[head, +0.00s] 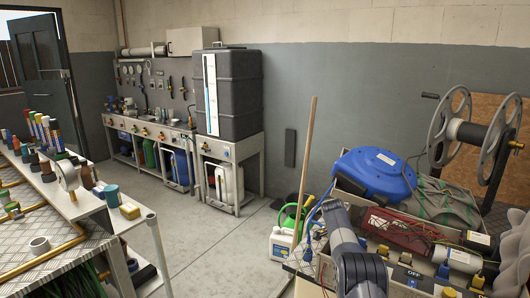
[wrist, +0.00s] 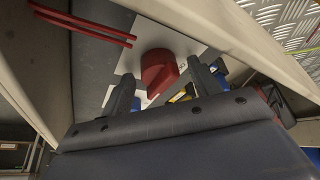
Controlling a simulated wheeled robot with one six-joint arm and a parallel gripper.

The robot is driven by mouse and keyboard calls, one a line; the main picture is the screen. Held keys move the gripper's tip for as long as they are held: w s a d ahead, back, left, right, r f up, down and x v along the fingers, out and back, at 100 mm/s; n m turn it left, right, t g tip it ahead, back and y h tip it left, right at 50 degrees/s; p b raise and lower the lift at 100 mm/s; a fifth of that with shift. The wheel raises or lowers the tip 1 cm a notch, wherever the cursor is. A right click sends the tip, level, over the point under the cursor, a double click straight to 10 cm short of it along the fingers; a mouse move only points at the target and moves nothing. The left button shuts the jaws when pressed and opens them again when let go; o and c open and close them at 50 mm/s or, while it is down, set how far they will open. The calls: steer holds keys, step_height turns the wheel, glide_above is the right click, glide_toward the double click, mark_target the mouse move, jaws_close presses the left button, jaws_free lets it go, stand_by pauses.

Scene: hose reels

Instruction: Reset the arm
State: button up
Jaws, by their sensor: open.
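My gripper (wrist: 163,88) is open, with its two dark fingers apart in the wrist view. A red knob (wrist: 158,72) on a pale plate (wrist: 180,35) shows between and just beyond the fingertips. I cannot tell whether a finger touches it. In the head view my arm comes down at the bottom, right of centre, over the cluttered bench. My fingers are not clearly visible there.
A metal reel (head: 470,135) stands right. Red rods (wrist: 85,25) show in the wrist view. The middle floor (head: 225,250) is clear; a shelf with bottles is left.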

steer(key=shift+r, duration=0.15)
stand_by(0.5)
steer(key=w+v, duration=0.1)
steer(key=v, duration=1)
steer(key=x, duration=0.7)
steer(key=s+x, duration=0.1)
steer(key=x, duration=0.3)
steer(key=n+t+b, duration=0.1)
steer(key=n, duration=0.2)
steer(key=shift+s+n+y+b, duration=0.15)
steer(key=shift+n+y+b, duration=0.15)
steer(key=shift+b, duration=0.05)
steer(key=n+t, duration=0.1)
steer(key=n, duration=0.1)
steer(key=n+t+y, duration=0.1)
steer(key=n, duration=0.2)
steer(key=shift+d, duration=0.15)
steer(key=shift+s+n+y+p, duration=0.1)
steer(key=shift+n+y+p, duration=0.6)
steer(key=shift+n, duration=1.6)
steer(key=shift+d+n+t+y, duration=0.15)
steer(key=shift+n+y, duration=0.4)
steer(key=shift+n, duration=0.65)
steer(key=shift+d+n+t+y, duration=0.15)
steer(key=shift+n+y, duration=0.4)
steer(key=shift+n, duration=0.65)
steer(key=shift+v, duration=1.45)
